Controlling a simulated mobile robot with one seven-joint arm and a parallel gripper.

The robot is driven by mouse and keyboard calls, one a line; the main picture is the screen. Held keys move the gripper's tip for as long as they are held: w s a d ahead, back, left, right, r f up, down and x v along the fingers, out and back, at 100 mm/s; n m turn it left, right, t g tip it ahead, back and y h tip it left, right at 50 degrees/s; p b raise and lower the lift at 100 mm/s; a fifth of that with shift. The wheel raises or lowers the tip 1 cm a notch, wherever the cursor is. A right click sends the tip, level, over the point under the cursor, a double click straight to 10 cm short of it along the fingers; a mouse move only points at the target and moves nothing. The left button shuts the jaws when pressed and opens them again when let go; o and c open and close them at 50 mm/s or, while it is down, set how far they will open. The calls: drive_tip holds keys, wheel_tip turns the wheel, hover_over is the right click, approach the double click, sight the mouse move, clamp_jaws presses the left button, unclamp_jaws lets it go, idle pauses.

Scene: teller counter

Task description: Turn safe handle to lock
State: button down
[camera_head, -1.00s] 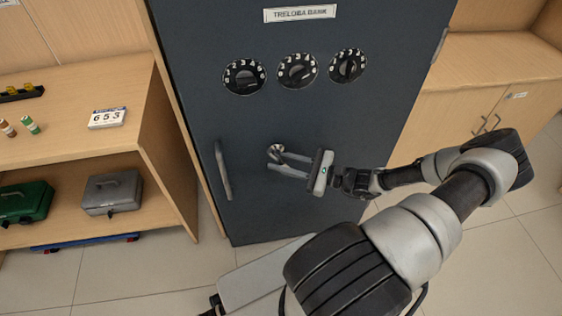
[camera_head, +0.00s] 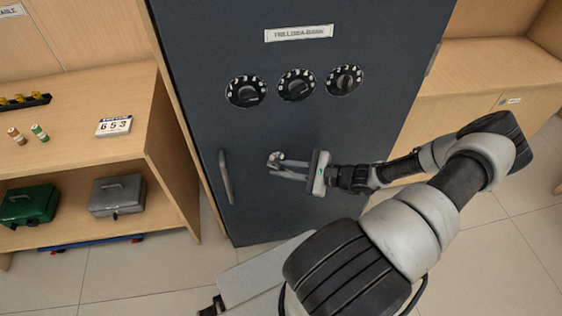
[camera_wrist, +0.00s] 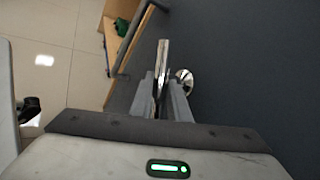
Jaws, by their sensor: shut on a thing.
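The dark blue-grey safe door (camera_head: 190,100) fills the middle of the head view. The small shiny safe handle (camera_head: 274,159) sits low on it, right of the vertical bar pull. My gripper (camera_head: 280,168) reaches it from the right, with its fingers around it. In the wrist view, the handle's chrome bar (camera_wrist: 162,62) stands up between the fingertips of my gripper (camera_wrist: 160,95), which is shut on it. Its round chrome base (camera_wrist: 184,78) shows just right of the fingers. The fingers hide part of the handle.
A vertical bar pull (camera_head: 226,178) is left of the handle. Three black dials (camera_head: 296,85) are above. A wooden shelf (camera_head: 100,150) with a green box (camera_head: 28,204) and a grey box (camera_head: 117,196) stands left. Wooden cabinets (camera_head: 490,75) stand right; open floor lies in front.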

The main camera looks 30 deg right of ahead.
drive_tip(key=g+h+p, duration=0.1)
drive_tip(key=p, duration=0.1)
drive_tip(key=r+n+g+h+p, duration=0.1)
drive_tip(key=h+p, duration=0.1)
drive_tip(key=p, duration=0.1)
drive_tip(key=shift+n+p, duration=0.3)
drive_tip(key=shift+p, duration=0.05)
drive_tip(key=shift+n+g+h+p, duration=0.4)
drive_tip(key=shift+h+p, duration=0.6)
drive_tip(key=shift+h, duration=0.1)
drive_tip(key=shift+d+n+g+h+p, duration=0.15)
drive_tip(key=shift+n+g+h+p, duration=0.2)
drive_tip(key=shift+h+p, duration=0.45)
drive_tip(key=shift+f, duration=0.1)
drive_tip(key=c, duration=2)
unclamp_jaws()
